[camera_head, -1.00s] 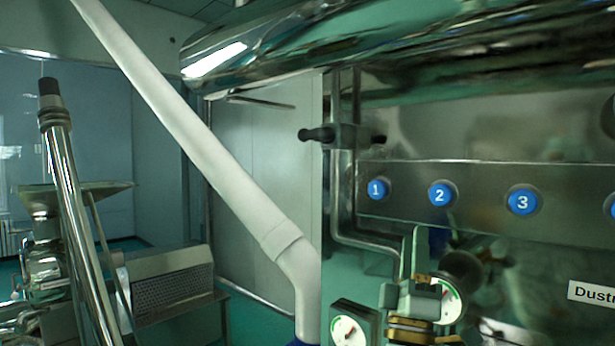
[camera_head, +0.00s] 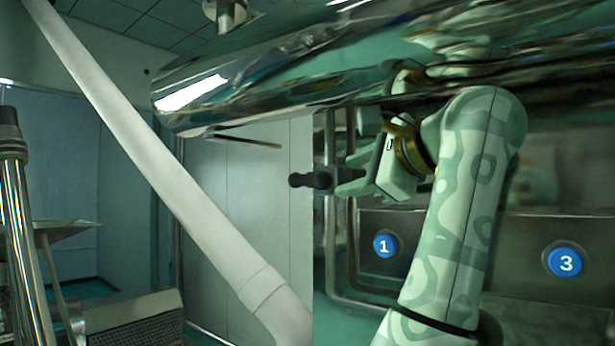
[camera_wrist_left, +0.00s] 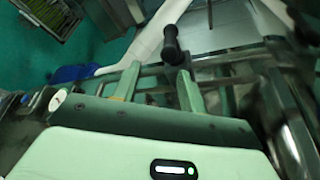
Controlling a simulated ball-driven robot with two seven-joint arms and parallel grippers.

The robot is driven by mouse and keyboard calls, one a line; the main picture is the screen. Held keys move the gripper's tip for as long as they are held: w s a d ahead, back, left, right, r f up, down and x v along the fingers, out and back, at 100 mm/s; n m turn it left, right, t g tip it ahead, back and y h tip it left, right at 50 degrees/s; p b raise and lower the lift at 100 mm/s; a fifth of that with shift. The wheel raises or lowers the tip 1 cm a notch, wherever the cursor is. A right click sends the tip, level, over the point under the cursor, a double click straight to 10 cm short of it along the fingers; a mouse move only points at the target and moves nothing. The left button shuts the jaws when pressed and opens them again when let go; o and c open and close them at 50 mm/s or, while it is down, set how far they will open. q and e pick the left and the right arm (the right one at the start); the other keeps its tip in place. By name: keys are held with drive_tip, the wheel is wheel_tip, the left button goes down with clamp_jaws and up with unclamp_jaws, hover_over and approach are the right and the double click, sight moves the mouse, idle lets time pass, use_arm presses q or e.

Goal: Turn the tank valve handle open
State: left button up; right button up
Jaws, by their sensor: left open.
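The tank valve handle (camera_head: 312,180) is a black, round-ended lever sticking out to the left at the pipe under the shiny tank, in the head view. My left gripper (camera_head: 347,175) is just right of it, its fingers pointing left, and covers the valve body. In the left wrist view the handle (camera_wrist_left: 172,46) shows just beyond the fingertips, nearer the right-hand finger. The left gripper (camera_wrist_left: 158,74) is open, with nothing seen held between its fingers. Whether a finger touches the handle I cannot tell. My right gripper is not in view.
The shiny tank (camera_head: 290,65) hangs close above my arm. A panel with blue buttons, among them button 1 (camera_head: 384,245) and button 3 (camera_head: 566,262), lies behind it. A slanted white pipe (camera_head: 150,150) stands left of the handle, with a gap between.

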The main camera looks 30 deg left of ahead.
sight(308, 180)
use_arm(q)
drive_tip(key=p+x, duration=0.1)
drive_tip(key=x, duration=0.2)
drive_tip(key=r+p+x, duration=0.1)
drive_tip(key=x, duration=0.3)
drive_tip(key=r+p+x, duration=0.1)
drive_tip(key=x, duration=0.3)
drive_tip(key=shift+a+p, duration=0.3)
drive_tip(key=shift+a, duration=0.15)
drive_tip(key=shift+w+a+f, duration=0.2)
drive_tip(key=shift+w+a, duration=0.1)
drive_tip(key=shift+a, duration=0.25)
drive_tip(key=c, duration=0.9)
clamp_jaws()
